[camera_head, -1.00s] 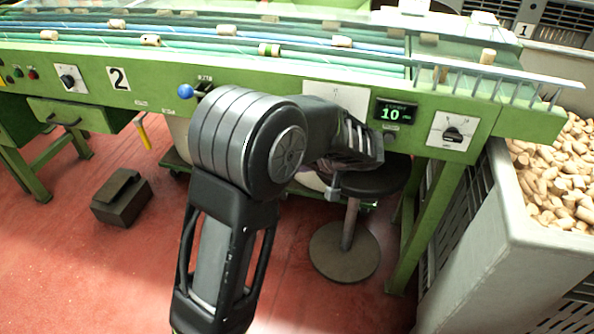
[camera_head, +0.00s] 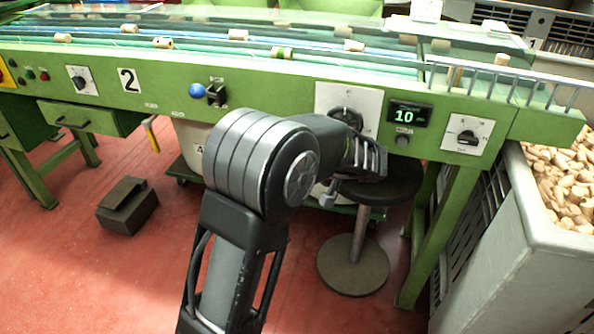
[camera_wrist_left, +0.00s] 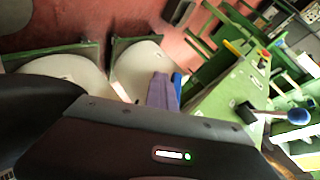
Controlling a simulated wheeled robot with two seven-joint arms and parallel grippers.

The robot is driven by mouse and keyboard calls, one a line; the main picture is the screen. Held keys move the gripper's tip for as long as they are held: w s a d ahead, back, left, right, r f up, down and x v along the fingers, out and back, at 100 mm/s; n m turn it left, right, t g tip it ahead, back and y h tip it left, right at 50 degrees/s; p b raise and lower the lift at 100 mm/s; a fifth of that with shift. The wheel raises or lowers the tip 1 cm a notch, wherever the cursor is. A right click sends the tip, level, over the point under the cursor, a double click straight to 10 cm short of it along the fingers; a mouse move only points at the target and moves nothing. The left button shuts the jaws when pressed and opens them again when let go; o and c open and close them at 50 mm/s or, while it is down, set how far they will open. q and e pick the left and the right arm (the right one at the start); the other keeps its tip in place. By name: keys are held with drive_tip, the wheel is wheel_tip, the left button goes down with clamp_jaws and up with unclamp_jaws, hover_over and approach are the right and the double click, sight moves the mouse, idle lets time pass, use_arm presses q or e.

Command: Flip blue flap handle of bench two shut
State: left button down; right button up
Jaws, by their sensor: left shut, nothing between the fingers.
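The blue ball of the flap handle (camera_head: 197,90) is on the green front of bench two (camera_head: 180,108), just left of its black bracket (camera_head: 216,95). In the left wrist view the ball (camera_wrist_left: 298,117) shows at the right, joined by a short rod to the black mount. My left arm crosses the middle of the head view. My left gripper (camera_head: 328,197) is mostly hidden by its own wrist, low and to the right of the handle, apart from it. It is shut and empty. My right gripper is not in view.
A dial (camera_head: 346,115) and a green display (camera_head: 405,115) are on the panel right of the handle. A yellow handle (camera_head: 151,136) hangs below left. A stool (camera_head: 354,265), a dark block (camera_head: 127,206) and a cork bin (camera_head: 550,245) stand on the red floor.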

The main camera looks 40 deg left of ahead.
use_arm(q)
drive_tip(key=shift+s+a+r, duration=0.2)
drive_tip(key=shift+a+r, duration=0.2)
drive_tip(key=shift+a, duration=0.1)
drive_tip(key=shift+s+a+r, duration=0.15)
drive_tip(key=shift+a+r, duration=0.25)
drive_tip(key=shift+a, duration=0.1)
drive_tip(key=shift+w+a+r, duration=0.1)
drive_tip(key=shift+r, duration=0.15)
drive_tip(key=p+v, duration=0.1)
drive_tip(key=v, duration=0.6)
drive_tip(key=shift+d+p, duration=0.3)
drive_tip(key=shift+d, duration=0.2)
drive_tip(key=shift+f, duration=0.15)
